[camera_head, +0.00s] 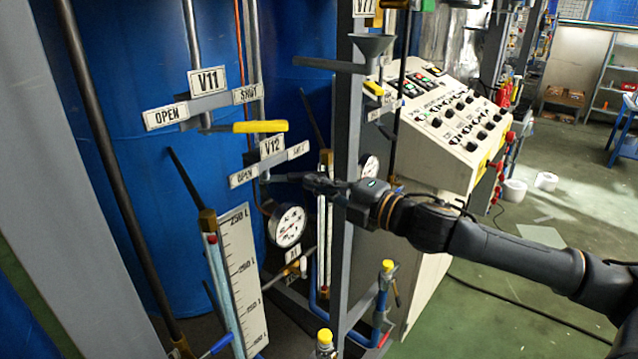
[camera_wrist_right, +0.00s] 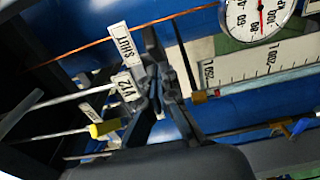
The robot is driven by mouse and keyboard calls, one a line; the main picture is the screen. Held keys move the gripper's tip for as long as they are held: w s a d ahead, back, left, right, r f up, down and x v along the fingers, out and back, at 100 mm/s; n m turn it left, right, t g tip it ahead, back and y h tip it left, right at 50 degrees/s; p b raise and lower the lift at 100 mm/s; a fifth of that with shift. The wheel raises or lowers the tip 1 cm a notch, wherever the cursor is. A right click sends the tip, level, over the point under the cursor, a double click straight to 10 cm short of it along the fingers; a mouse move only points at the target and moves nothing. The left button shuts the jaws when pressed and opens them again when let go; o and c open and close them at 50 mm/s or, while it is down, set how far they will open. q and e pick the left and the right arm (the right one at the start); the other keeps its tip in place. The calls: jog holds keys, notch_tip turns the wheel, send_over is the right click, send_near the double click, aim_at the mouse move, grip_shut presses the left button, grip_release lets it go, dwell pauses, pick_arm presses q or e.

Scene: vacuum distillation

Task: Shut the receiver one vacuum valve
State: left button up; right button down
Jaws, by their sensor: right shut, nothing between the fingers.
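The V11 plate (camera_head: 207,80) hangs at the upper left, between its OPEN sign (camera_head: 166,116) and SHUT sign (camera_head: 248,93). A yellow valve handle (camera_head: 260,127) lies roughly level below it, pointing right. The V12 plate (camera_head: 272,146) is lower, with its own OPEN sign (camera_head: 244,177) and SHUT sign (camera_head: 298,150). No plate says which valve is receiver one's. My right gripper (camera_head: 312,183) is shut and empty, just right of and below the V12 signs. In the right wrist view the gripper (camera_wrist_right: 155,88) is beside the V12 plate (camera_wrist_right: 127,88); V12's handle is not clear. My left gripper is not in view.
A round gauge (camera_head: 287,225) and a white scale (camera_head: 238,275) stand below V12. A grey upright post (camera_head: 347,110) is close to my right gripper. A control console (camera_head: 450,120) stands behind my arm. Open green floor (camera_head: 570,210) lies at the right.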

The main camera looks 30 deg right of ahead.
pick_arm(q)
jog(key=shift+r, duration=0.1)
pick_arm(e)
jog(key=shift+w+d+r, duration=0.15)
jog(key=shift+d, duration=0.15)
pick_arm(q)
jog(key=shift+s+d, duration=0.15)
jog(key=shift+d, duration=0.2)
pick_arm(e)
jog(key=shift+d+r, duration=0.1)
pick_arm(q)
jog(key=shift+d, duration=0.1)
pick_arm(e)
jog(key=v, duration=1.2)
jog(key=shift+a, duration=0.35)
dwell(0.7)
